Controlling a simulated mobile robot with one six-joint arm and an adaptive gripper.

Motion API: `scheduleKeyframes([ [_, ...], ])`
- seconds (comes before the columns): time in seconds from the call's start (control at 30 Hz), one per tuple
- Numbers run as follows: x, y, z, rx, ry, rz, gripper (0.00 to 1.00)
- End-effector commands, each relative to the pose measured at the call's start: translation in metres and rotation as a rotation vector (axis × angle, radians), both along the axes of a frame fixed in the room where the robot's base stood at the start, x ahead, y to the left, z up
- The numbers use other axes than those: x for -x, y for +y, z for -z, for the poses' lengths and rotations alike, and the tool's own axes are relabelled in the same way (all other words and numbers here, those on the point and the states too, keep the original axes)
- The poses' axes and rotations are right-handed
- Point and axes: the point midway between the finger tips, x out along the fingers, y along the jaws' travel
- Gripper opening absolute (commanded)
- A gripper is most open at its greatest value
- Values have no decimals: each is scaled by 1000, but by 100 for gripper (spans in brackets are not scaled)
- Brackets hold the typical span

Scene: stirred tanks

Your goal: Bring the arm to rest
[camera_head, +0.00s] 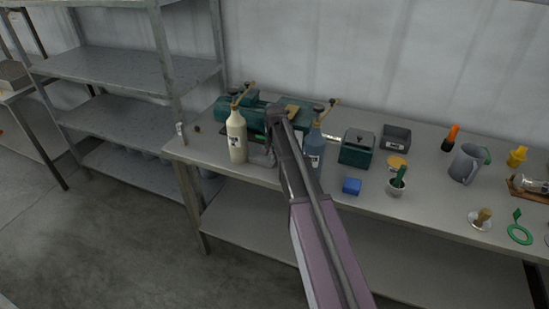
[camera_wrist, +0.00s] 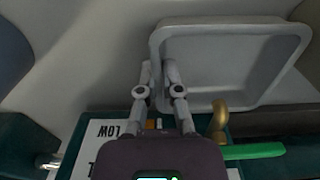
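My arm (camera_head: 315,235) reaches up from the lower right of the head view over the front of the workbench. Its far end is near the green machine (camera_head: 235,109), between a cream bottle (camera_head: 236,143) and a blue-grey bottle (camera_head: 314,149). My gripper is hard to make out there. In the wrist view my gripper (camera_wrist: 157,72) shows two grey fingers with a narrow gap between the tips. A grey open tray-like shape (camera_wrist: 195,75) lies behind and right of the fingers.
The wrist view shows a white label (camera_wrist: 105,140) reading LOW, upside down, and a green bar (camera_wrist: 255,151). On the bench (camera_head: 350,208) are a dark green box (camera_head: 357,149), a blue block (camera_head: 351,186) and a jug (camera_head: 467,163). Metal shelves (camera_head: 110,119) stand left.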

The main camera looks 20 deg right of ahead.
Motion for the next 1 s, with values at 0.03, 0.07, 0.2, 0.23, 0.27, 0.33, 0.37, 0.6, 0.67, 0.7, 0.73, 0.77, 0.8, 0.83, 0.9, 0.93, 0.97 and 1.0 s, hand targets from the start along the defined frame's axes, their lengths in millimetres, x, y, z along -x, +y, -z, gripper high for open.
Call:
scheduleKeyframes([
  [0.03, 0, 0, 0, 0, 0, 0, 30],
  [0.07, 0, 0, 0, 0, 0, 0, 39],
  [0.2, 0, 1, 0, 0, 0, -1, 49],
  [0.23, 0, 1, 0, 0, 0, -1, 49],
  [0.27, 0, 1, 0, 0, 0, -1, 49],
  [0.33, 0, 1, 0, 0, 0, -1, 49],
  [0.37, 0, 1, 0, 0, 0, -1, 49],
  [0.6, 0, 1, 0, 0, 0, -2, 49],
  [0.67, 0, 2, -1, 0, 0, -2, 49],
  [0.7, 0, 2, -3, 0, 0, -2, 49],
  [0.73, 0, 2, -4, 0, 0, -2, 49],
  [0.77, 0, 2, -5, 0, 0, -2, 49],
  [0.8, 0, 2, -8, 0, 0, -2, 49],
  [0.83, 0, 2, -10, 0, 0, -2, 49],
  [0.9, 0, 2, -15, 0, 0, -2, 49],
  [0.93, 0, 2, -18, 0, 0, -2, 49],
  [0.97, 0, 2, -21, 0, 0, -2, 49],
  [1.0, 0, 2, -26, 0, 0, -2, 49],
])
